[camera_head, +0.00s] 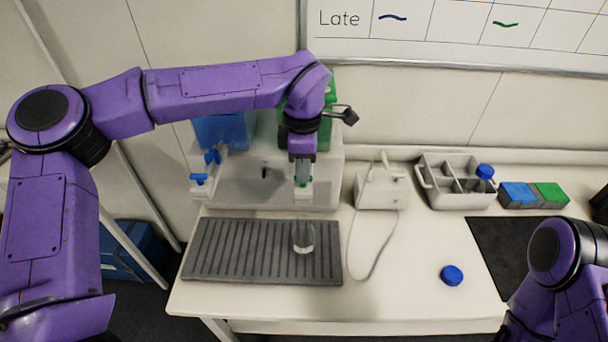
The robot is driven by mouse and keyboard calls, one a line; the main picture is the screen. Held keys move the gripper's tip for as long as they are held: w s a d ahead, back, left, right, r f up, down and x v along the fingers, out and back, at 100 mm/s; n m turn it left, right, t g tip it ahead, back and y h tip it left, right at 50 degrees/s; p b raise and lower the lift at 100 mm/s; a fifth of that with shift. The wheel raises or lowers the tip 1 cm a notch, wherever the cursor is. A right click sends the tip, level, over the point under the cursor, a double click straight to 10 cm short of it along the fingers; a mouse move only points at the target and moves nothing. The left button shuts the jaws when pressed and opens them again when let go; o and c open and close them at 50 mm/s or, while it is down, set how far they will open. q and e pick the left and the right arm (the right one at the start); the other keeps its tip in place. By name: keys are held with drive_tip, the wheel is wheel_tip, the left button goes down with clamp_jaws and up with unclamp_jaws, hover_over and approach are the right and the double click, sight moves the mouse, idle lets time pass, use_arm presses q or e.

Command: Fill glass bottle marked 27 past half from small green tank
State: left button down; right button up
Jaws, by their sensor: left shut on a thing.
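The small green tank (325,137) stands at the back on a pale stand, partly hidden behind my left arm. A clear glass bottle (303,238) stands upright on the ribbed grey drip tray (225,250), below the green tap. Its marking and its liquid level cannot be read. My right arm shows at the lower right, with its gripper out of view.
A blue tank (220,132) with a blue tap (200,180) stands left of the green one. A white corded device (382,188), a divided grey caddy (434,197), blue and green boxes and a dark mat (500,240) are to the right. A blue cap (452,275) lies on the bench.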

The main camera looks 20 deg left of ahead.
use_arm(q)
drive_tip(key=shift+f+n+b, duration=0.15)
drive_tip(key=shift+n+b, duration=0.35)
drive_tip(key=shift+n, duration=0.3)
drive_tip(key=n+b, duration=0.3)
drive_tip(key=n, duration=0.3)
drive_tip(key=n+b, duration=0.3)
drive_tip(key=n, duration=0.1)
drive_tip(key=shift+n, duration=1)
drive_tip(key=shift+r, duration=0.2)
idle(5.0)
